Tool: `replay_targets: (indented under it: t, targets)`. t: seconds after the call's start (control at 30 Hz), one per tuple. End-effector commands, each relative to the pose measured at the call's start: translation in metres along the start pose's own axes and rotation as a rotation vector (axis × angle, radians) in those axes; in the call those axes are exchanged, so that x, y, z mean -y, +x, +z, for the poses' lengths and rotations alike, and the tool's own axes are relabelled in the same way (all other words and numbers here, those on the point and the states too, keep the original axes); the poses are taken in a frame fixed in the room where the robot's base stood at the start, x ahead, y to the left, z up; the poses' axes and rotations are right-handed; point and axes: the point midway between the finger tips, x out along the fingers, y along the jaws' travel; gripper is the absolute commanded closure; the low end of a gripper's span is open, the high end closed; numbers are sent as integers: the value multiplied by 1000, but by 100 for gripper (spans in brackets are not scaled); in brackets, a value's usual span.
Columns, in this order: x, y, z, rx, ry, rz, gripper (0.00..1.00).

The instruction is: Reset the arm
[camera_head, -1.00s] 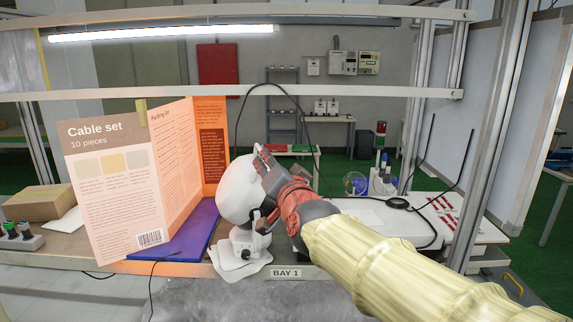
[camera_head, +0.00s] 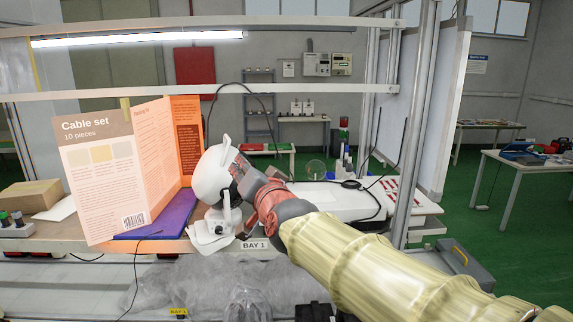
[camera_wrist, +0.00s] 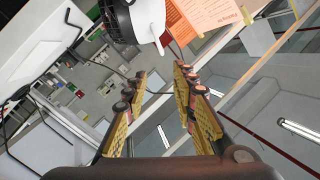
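My arm reaches from the lower right toward the bench, and its dark end (camera_head: 243,172) is close to a white rounded object (camera_head: 211,172) on a small white stand. It overlaps this object in the head view, so I cannot tell there whether they touch. In the wrist view my gripper (camera_wrist: 160,72) has its two yellow-padded fingers apart, with nothing seen between them. A white and black rounded thing (camera_wrist: 147,18) lies beyond the fingertips at the top.
A folded "Cable set" board (camera_head: 100,175) stands on the bench at left beside a purple mat (camera_head: 172,218). A cardboard box (camera_head: 30,195) is farther left. Upright frame posts (camera_head: 413,140) stand right of the arm.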

Motion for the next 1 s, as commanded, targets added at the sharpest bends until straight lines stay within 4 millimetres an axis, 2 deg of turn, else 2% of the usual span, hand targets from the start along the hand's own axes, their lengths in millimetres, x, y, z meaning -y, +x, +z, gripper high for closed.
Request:
replay_targets:
  t: [0.17, 0.37, 0.47, 0.57, 0.67, 0.73, 0.87, 1.0]
  targets:
    - [-16, -1, 33, 96, -50, 35, 73]
    - [-40, -13, 79, 235, -120, 81, 73]
    - [-55, -29, 105, 327, -167, 110, 73]
    - [-77, -55, 131, 434, -224, 148, 73]
    - [-110, -98, 156, 565, -292, 205, 73]
    - [-138, -136, 169, 659, -338, 252, 73]
    - [-186, -211, 185, 810, -401, 343, 73]
    - [-231, -294, 194, 935, -435, 446, 73]
